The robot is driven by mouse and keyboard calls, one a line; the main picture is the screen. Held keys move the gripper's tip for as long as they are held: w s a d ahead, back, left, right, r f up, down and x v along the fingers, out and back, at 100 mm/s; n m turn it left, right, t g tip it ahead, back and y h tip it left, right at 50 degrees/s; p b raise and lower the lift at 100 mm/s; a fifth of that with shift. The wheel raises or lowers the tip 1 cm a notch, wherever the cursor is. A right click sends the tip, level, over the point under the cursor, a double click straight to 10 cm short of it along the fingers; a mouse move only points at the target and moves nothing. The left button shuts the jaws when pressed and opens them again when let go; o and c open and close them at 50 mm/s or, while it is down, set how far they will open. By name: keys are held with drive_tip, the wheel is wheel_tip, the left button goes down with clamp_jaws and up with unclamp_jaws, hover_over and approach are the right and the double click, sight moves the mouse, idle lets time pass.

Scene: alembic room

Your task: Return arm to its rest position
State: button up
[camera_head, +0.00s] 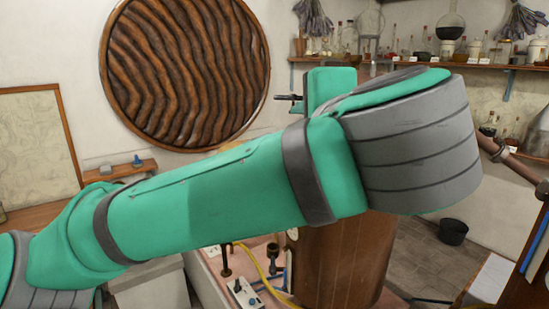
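My arm, green with grey bands and a large grey joint, crosses the camera_head view from the lower left to the upper right. A further green section shows behind it, near the top middle. A small dark part juts left from that section, and I cannot tell whether it belongs to my gripper. No fingertips can be made out. The arm hides much of the middle of the room.
A round carved wooden panel (185,65) hangs on the wall. A shelf (500,66) holds bottles and flasks. A brown wooden cylinder (345,258) stands close below my arm. A dark bucket (453,232) stands on the floor (415,250) at right.

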drive_tip(key=w+d+f+n+h, duration=0.2)
drive_tip(key=w+f+h, duration=0.25)
drive_tip(key=f, duration=0.35)
drive_tip(key=w+d+f+n+h, duration=0.35)
drive_tip(key=f+h, duration=0.25)
drive_tip(key=f, duration=0.3)
drive_tip(key=s+a+f+n+t+y, duration=0.2)
drive_tip(key=f+n, duration=0.2)
drive_tip(key=f, duration=0.8)
drive_tip(key=s+a+f+n+t+y, duration=0.15)
drive_tip(key=f+n, duration=0.35)
drive_tip(key=f, duration=0.7)
drive_tip(key=s+a+f+n+g+y, duration=0.1)
drive_tip(key=s+f+n+y, duration=0.1)
drive_tip(key=s+f, duration=0.7)
drive_tip(key=s+a+f+n+g+y, duration=0.1)
drive_tip(key=s+a+f+n+y, duration=0.1)
drive_tip(key=s+f, duration=0.7)
drive_tip(key=s+a+f+m, duration=0.1)
drive_tip(key=s+f, duration=0.1)
drive_tip(key=s, duration=0.9)
drive_tip(key=s+a+f+m+g, duration=0.1)
drive_tip(key=s+a+f, duration=0.1)
drive_tip(key=s, duration=0.9)
drive_tip(key=shift+f, duration=0.2)
